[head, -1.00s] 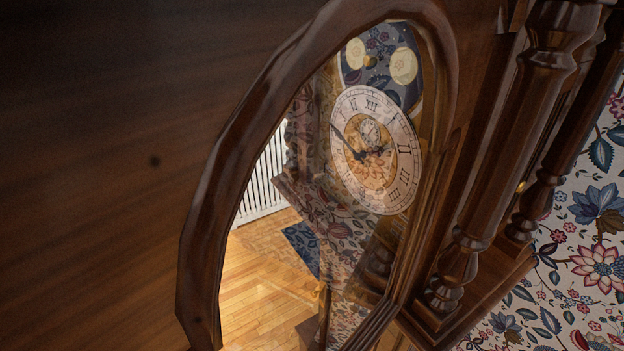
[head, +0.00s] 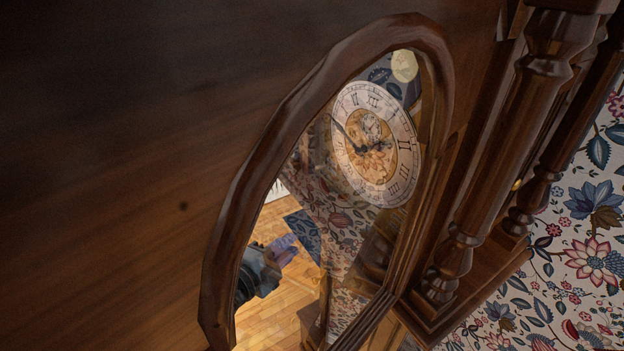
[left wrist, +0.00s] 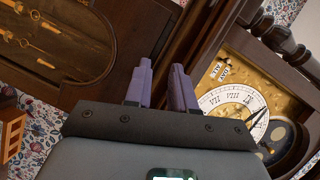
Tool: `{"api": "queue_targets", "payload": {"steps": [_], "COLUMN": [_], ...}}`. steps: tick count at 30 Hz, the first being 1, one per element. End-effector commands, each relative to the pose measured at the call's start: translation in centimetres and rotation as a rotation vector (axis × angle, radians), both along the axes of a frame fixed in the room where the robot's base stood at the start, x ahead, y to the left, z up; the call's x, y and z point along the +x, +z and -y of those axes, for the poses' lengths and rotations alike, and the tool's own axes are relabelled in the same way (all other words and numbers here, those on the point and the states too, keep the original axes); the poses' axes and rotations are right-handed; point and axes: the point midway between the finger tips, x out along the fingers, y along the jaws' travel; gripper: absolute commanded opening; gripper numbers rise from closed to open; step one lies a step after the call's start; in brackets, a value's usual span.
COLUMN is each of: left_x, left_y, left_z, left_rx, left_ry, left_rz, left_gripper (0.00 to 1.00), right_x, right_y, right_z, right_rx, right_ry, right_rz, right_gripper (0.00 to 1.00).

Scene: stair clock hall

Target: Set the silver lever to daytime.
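The clock's white dial (head: 401,128) with Roman numerals shows through an arched wooden door frame (head: 262,150) in the head view. The dial also shows at the right of the left wrist view (left wrist: 215,97), on a gold face plate. A small lettered plaque (left wrist: 222,70) sits on that plate; I cannot read it surely. I cannot make out the silver lever. My left gripper (head: 288,246) shows through the door opening, low and left of the dial. In the left wrist view its two purple fingers (left wrist: 160,88) are apart and empty, left of the dial. My right gripper is not in view.
Dark turned wooden columns (head: 490,150) stand right of the door. Flowered wallpaper (head: 590,230) lies beyond them. A wooden case with an oval opening and gold-coloured parts (left wrist: 40,35) is at upper left in the left wrist view. Parquet floor (head: 270,318) shows below.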

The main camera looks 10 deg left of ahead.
Motion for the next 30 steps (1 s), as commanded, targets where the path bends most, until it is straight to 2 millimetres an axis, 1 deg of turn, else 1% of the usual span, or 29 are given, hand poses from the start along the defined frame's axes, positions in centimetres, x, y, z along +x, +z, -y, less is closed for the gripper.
{"api": "queue_targets", "payload": {"steps": [1, 3, 6, 9, 12, 17, 24, 30], "left_x": [1.1, 1.9, 2.5, 2.9, 3.4, 5.0, 8.5, 10.9], "left_y": [2.9, 5.9, 9.2, 11.1, 11.9, 12.0, 12.0, 12.0], "left_z": [-0.4, -0.7, -1.0, -1.0, -0.7, 0.2, 2.1, 3.3], "left_rx": [0.016, 0.028, 0.037, 0.039, 0.036, 0.035, 0.033, 0.034], "left_ry": [0.004, 0.007, 0.011, 0.014, 0.013, 0.014, 0.015, 0.015], "left_rz": [0.048, 0.1, 0.155, 0.186, 0.198, 0.197, 0.196, 0.197], "left_gripper": [0.24, 0.24, 0.24, 0.24, 0.24, 0.24, 0.24, 0.24], "right_x": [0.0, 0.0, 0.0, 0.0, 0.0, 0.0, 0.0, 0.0], "right_y": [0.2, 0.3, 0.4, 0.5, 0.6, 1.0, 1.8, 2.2], "right_z": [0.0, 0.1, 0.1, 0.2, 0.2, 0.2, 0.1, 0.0], "right_rx": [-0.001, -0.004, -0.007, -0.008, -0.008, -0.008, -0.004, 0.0], "right_ry": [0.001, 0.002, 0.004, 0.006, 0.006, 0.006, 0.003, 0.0], "right_rz": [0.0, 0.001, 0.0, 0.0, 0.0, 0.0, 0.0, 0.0], "right_gripper": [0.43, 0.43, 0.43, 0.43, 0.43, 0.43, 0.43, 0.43]}}
